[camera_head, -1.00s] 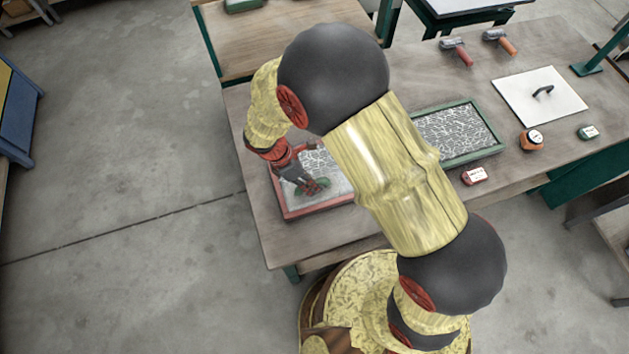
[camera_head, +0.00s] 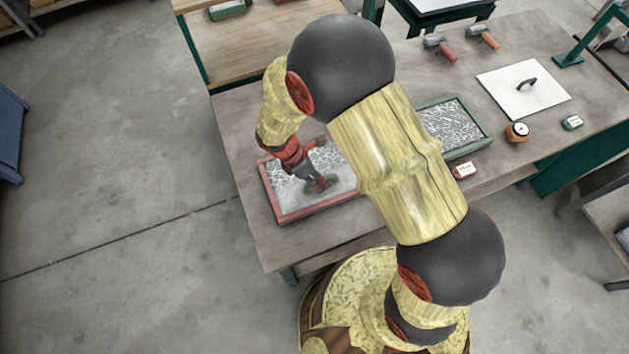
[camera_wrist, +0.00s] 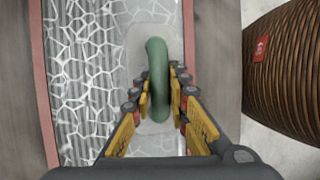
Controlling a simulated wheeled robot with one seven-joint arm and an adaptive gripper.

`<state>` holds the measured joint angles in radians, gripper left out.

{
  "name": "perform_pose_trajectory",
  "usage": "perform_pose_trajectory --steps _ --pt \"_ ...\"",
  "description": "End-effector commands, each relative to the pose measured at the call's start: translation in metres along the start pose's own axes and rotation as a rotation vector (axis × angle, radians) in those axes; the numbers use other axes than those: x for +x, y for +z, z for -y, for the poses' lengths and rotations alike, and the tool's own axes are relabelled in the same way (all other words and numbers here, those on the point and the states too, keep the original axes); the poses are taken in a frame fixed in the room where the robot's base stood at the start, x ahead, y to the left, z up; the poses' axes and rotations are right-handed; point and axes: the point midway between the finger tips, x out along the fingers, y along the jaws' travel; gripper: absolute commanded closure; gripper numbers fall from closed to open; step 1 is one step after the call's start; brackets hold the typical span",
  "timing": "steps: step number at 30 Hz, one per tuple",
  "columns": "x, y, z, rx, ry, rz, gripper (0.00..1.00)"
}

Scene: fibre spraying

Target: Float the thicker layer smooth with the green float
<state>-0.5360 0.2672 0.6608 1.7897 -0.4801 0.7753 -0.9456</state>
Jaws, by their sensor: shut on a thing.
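My gripper (camera_head: 318,182) is shut on the green float (camera_wrist: 158,60) by its looped handle, as the wrist view shows (camera_wrist: 160,92). The float's pale grey plate lies flat over the red-framed tray (camera_head: 310,212); whether it touches the layer I cannot tell. In the wrist view the tray's red rim (camera_wrist: 40,80) runs along the left, with a white web of fibres (camera_wrist: 85,75) on a grey layer beside the float. The float is near the tray's right rim in that view. A green-framed tray (camera_head: 472,150) with a similar web stands to the right, partly hidden by my arm.
A red box (camera_head: 464,170), an orange dial gauge (camera_head: 517,132) and a small green box (camera_head: 572,122) lie to the right. A white board with a dark handle (camera_head: 505,95) and two hand tools (camera_head: 440,48) lie farther back. Bare bench (camera_head: 235,120) shows at left.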

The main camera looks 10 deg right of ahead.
Motion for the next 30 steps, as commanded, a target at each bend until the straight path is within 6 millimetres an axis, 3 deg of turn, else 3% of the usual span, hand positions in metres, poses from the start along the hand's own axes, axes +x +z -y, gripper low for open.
perform_pose_trajectory --steps 30 --pt "0.019 0.047 0.001 0.002 -0.002 0.000 1.00"
